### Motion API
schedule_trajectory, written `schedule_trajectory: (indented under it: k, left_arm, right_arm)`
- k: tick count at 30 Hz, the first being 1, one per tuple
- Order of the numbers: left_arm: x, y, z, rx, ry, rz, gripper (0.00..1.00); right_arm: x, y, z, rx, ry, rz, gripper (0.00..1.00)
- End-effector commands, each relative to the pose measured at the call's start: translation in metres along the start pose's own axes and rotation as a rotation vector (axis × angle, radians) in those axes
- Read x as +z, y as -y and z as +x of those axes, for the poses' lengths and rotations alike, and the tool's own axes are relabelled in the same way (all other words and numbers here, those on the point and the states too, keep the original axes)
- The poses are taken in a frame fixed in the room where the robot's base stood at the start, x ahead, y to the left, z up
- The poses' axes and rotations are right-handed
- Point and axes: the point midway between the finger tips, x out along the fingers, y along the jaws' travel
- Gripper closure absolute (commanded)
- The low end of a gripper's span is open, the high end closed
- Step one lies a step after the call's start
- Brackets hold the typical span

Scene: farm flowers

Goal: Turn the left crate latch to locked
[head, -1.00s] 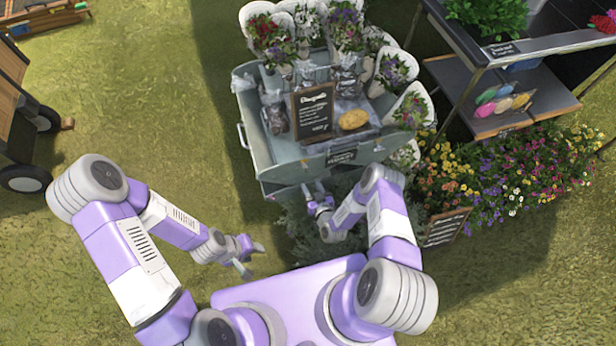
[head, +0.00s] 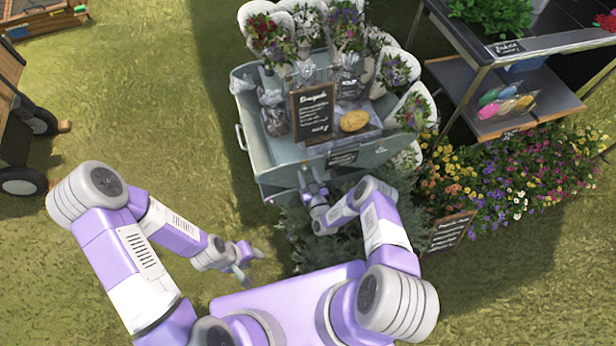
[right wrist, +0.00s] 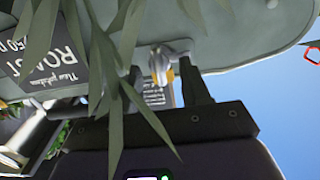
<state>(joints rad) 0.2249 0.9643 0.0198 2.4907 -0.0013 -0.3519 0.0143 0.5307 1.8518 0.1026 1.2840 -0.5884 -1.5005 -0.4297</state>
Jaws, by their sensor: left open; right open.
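The grey-green metal crate (head: 282,175) stands at the top middle of the head view, with bouquets and a chalkboard sign on it. My right gripper (head: 312,180) is open at the crate's front wall. In the right wrist view the crate's underside or wall (right wrist: 245,52) fills the top. A small silver metal fitting (right wrist: 168,56), which looks like a latch, shows between the two dark fingers of my right gripper (right wrist: 162,76). I cannot tell whether they touch it. Leaves partly cover this view. My left gripper (head: 243,262) is open and empty over the grass.
Green foliage (head: 300,240) grows below the crate, around my right forearm. Yellow and pink flowers (head: 500,185) and a small chalkboard (head: 449,232) stand to the right, below a shelf stand (head: 490,75). A wheeled wooden cart (head: 15,120) is at left. Grass between is clear.

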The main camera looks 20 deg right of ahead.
Motion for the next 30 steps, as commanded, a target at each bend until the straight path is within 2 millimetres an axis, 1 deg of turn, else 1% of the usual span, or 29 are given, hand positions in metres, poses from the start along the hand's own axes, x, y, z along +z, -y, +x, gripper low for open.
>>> schedule_trajectory:
  k: [4, 5, 12, 14, 23, 30]
  left_arm:
    - [0.0001, -0.0002, -0.0003, 0.0, 0.0, 0.0, 0.57]
    - [0.0001, -0.0002, -0.0003, 0.0, 0.0, 0.0, 0.57]
    - [0.0, -0.0002, -0.0003, 0.0, 0.0, 0.0, 0.57]
    - [0.0, -0.0002, -0.0003, 0.0, 0.0, 0.0, 0.57]
    - [0.0001, -0.0001, -0.0003, 0.0, 0.0, 0.0, 0.57]
    - [0.0, -0.0001, -0.0003, 0.0, 0.0, 0.0, 0.57]
  right_arm:
    - [-0.0006, -0.0001, 0.0002, 0.0, 0.0, 0.0, 0.53]
    - [-0.0006, -0.0001, 0.0001, 0.0, 0.0, 0.0, 0.55]
    - [-0.0005, -0.0001, 0.0, 0.0, -0.001, 0.0, 0.91]
    - [-0.0005, -0.0001, -0.0001, 0.0, 0.0, 0.0, 1.0]
    - [-0.0003, -0.0004, -0.0002, 0.001, 0.0, 0.027, 1.0]
    - [-0.0001, -0.0011, -0.0002, 0.001, 0.0, 0.148, 1.0]
